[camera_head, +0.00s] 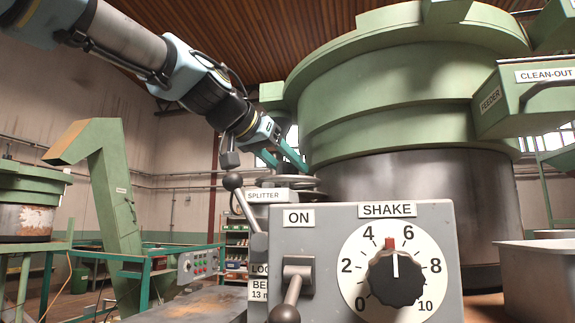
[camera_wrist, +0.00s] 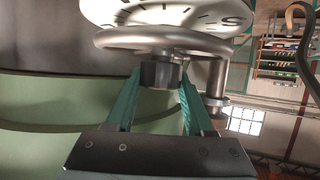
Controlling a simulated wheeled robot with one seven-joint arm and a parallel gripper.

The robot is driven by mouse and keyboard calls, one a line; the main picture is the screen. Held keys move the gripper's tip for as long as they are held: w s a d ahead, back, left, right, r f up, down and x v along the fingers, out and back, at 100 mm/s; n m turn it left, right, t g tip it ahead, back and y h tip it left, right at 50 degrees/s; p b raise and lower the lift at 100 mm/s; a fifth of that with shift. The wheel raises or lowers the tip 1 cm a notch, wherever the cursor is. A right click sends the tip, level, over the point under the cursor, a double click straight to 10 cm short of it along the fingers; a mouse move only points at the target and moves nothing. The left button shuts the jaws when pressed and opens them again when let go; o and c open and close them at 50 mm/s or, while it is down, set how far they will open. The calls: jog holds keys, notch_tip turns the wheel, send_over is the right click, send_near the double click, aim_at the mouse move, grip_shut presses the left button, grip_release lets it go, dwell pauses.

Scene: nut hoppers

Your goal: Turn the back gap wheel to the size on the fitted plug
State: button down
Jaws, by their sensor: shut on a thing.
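My gripper (camera_head: 292,160) reaches down with its teal fingers behind the SPLITTER box, by the big green bowl. In the wrist view my gripper (camera_wrist: 160,85) is shut on a short dark hub (camera_wrist: 160,74) that joins a metal wheel (camera_wrist: 125,40). A white dial (camera_wrist: 165,14) with dark marks lies against the wheel, partly cut off by the frame; its figures are too unclear to read. In the head view the wheel (camera_head: 291,181) shows only as a small grey disc. I cannot make out the fitted plug or its size.
A grey control box with a SHAKE dial (camera_head: 395,272) and an ON lever (camera_head: 296,275) stands close in front. The SPLITTER box (camera_head: 265,195) and a ball-ended lever (camera_head: 240,195) are behind it. The green bowl (camera_head: 400,110) blocks the right side. A metal post (camera_wrist: 216,80) stands beside the wheel.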

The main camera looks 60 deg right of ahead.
jog(key=shift+c, duration=1.4)
grip_release()
jog(key=b+v, duration=0.4)
jog(key=v, duration=0.7)
jog(key=shift+d, duration=0.1)
